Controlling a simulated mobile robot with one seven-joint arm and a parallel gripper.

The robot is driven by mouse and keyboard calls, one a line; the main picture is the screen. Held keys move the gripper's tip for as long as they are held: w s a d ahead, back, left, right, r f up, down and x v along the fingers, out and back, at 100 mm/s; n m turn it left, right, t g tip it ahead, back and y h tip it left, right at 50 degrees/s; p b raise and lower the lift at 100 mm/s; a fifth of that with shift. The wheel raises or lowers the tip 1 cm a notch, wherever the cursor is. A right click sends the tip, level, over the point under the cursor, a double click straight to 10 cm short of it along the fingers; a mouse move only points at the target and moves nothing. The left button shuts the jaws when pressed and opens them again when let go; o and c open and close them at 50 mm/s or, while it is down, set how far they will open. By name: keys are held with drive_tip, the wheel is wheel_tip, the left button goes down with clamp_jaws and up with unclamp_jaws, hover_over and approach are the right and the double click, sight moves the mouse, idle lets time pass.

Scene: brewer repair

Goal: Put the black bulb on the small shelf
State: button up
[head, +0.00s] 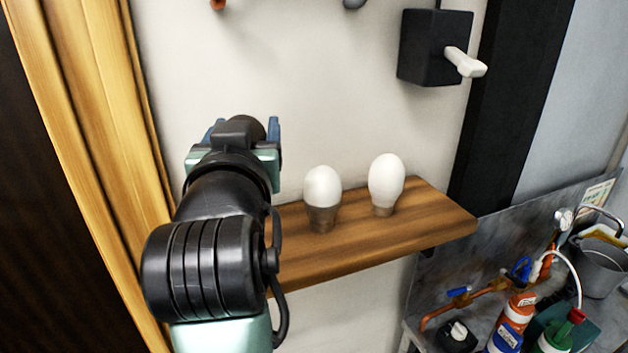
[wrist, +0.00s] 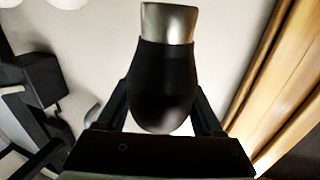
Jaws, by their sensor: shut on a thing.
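The black bulb (wrist: 165,85) is between the jaws of my gripper (wrist: 168,100) in the wrist view, its silver base pointing to the top of the picture. In the head view my gripper (head: 243,130) is shut in front of the wall, above and beyond the left end of the small wooden shelf (head: 350,243). The bulb is mostly hidden there behind my wrist; a dark part (head: 258,126) shows between the blue fingers. The bulb looks clear of the shelf. My arm covers the shelf's left end.
Two white bulbs, one left (head: 322,187) and one right (head: 386,180), stand upright on the shelf. Bare shelf shows in front of them and at the right end. A black box (head: 432,48) with a white lever is on the wall above. A wooden frame (head: 90,130) rises at left.

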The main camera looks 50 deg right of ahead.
wheel_tip(320, 180, down, 9)
drive_tip(key=shift+a+f+p, duration=0.1)
drive_tip(key=shift+f+p, duration=0.1)
drive_tip(key=shift+p, duration=0.4)
drive_tip(key=shift+f, duration=0.1)
drive_tip(key=o, duration=1.4)
drive_tip(key=shift+o, duration=0.2)
drive_tip(key=shift+s+a, duration=0.25)
drive_tip(key=p+v, duration=0.1)
drive_tip(key=v, duration=1)
drive_tip(key=shift+s+p, duration=0.2)
drive_tip(key=shift+p, duration=0.15)
